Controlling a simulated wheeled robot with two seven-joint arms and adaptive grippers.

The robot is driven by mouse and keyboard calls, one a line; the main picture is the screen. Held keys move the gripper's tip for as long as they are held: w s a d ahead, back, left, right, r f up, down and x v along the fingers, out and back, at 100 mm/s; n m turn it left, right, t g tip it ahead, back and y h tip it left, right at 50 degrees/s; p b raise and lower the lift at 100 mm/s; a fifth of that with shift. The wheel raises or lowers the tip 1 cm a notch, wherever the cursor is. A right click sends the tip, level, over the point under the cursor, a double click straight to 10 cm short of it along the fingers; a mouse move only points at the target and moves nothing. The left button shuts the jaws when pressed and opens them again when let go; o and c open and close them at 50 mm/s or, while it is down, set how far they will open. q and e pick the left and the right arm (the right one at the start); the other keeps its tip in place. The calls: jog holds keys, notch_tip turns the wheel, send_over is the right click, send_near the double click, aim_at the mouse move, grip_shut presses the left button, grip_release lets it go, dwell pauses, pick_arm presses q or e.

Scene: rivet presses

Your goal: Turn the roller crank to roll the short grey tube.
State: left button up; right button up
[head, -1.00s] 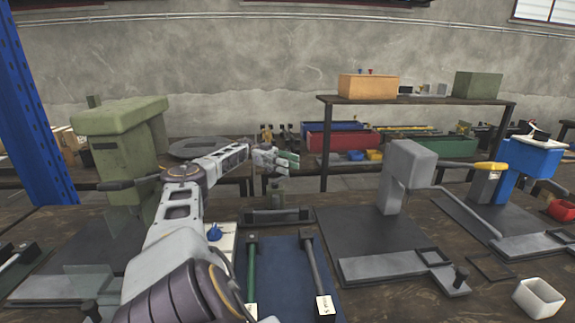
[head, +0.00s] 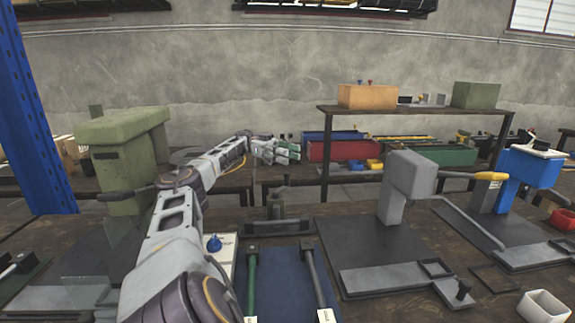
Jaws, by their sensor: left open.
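My left arm comes in from the left and reaches forward. Its gripper (head: 278,152), with pale and green fingers, is open and empty, held in the air behind and above a dark roller-like device (head: 277,226) with a small upright post. I cannot make out a crank on this device. A grey rod (head: 316,275) and a green rod (head: 252,280) lie side by side on a blue mat (head: 284,270) in front of it, each with a white label at its near end. I cannot tell for sure which piece is the short grey tube. My right gripper is not in view.
A green press (head: 122,150) stands at the left, partly behind my arm. A grey press (head: 408,180) with a yellow-gripped lever and a blue press (head: 530,165) stand at the right. A white box (head: 543,308) and a red bowl (head: 563,220) are at the right edge.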

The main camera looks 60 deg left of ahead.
pick_arm(q)
jog(key=shift+r, duration=1.25)
jog(key=shift+r, duration=0.1)
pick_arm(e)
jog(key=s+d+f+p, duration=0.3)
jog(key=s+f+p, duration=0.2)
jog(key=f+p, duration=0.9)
pick_arm(q)
notch_tip(320, 180, up, 34)
jog(key=p, duration=2)
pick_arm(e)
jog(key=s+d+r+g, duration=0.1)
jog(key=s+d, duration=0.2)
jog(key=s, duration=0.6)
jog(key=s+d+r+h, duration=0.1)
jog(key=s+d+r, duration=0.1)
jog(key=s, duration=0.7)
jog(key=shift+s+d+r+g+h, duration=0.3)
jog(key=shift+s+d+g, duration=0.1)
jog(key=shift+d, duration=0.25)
